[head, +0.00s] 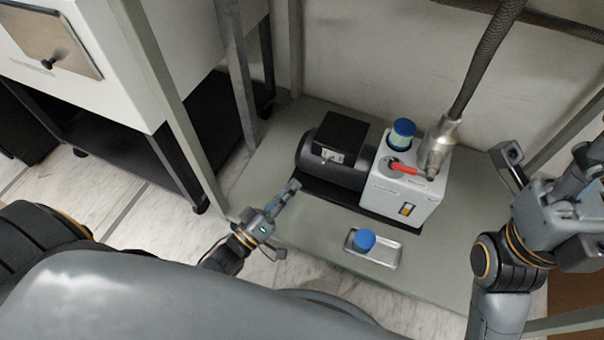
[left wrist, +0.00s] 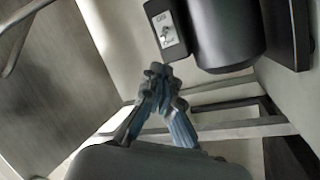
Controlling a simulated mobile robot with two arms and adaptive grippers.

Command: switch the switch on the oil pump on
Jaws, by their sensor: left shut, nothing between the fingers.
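The oil pump (head: 345,175) stands on a grey-green shelf, with a black motor on the left and a white box on the right. Its switch (head: 332,157) is on a small light plate on the motor's black top housing. In the left wrist view the switch plate (left wrist: 165,30) shows at the top, with a small lever and lettering too small to read. My left gripper (head: 294,186) is shut and empty, in front and left of the motor, apart from the switch. Its fingertips (left wrist: 158,72) show just below the plate. My right gripper (head: 545,160) is open and empty at the right.
A metal tray (head: 385,257) with a blue cap (head: 364,239) lies in front of the pump. A thick hose (head: 480,60) rises from the pump's metal fitting. Frame posts (head: 165,100) stand left of the shelf, beside a white cabinet (head: 120,60).

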